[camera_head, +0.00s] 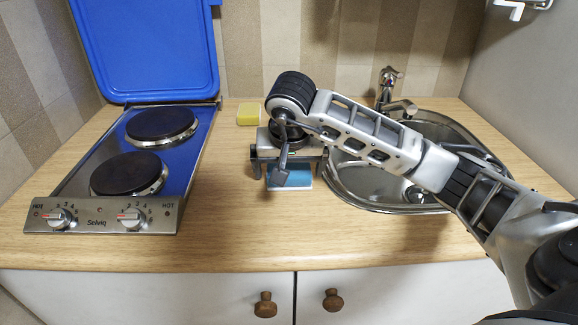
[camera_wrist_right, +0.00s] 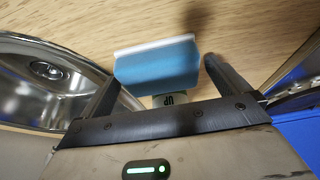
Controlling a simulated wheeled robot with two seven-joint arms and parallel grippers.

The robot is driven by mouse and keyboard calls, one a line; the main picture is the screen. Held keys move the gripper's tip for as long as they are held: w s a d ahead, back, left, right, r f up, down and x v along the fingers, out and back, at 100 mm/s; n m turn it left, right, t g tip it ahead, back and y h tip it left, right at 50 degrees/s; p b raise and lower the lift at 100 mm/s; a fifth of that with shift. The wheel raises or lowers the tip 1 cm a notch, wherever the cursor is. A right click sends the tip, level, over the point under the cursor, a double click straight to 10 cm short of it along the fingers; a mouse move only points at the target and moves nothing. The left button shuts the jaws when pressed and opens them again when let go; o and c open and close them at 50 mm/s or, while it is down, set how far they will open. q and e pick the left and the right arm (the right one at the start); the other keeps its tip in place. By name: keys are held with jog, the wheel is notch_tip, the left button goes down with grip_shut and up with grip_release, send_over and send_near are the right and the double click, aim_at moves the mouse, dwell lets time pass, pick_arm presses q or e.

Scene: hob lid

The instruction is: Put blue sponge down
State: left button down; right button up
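The blue sponge (camera_head: 290,180), with a whitish edge, is at the counter between the hob and the sink. It appears to rest on the wood, though its underside is hidden. My right gripper (camera_head: 287,172) is directly over it, pointing down, with its fingers spread wider than the sponge. In the right wrist view the sponge (camera_wrist_right: 158,66) lies between the two open fingers (camera_wrist_right: 162,72), with a clear gap at the right finger. Contact at the left finger is hard to tell. My left gripper is not in view.
A two-plate hob (camera_head: 190,150) with its blue lid (camera_head: 150,45) raised stands at left. A yellow sponge (camera_head: 248,114) lies at the back of the counter. The steel sink (camera_head: 345,180) and tap (camera_head: 388,90) are at right. The front wood counter (camera_head: 240,245) is clear.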

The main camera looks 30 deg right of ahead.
jog(key=shift+r, duration=0.15)
jog(key=p+v, duration=0.1)
jog(key=v, duration=1)
jog(key=shift+s+a+r+p, duration=0.15)
jog(key=shift+r+p, duration=0.2)
jog(key=shift+s, duration=0.1)
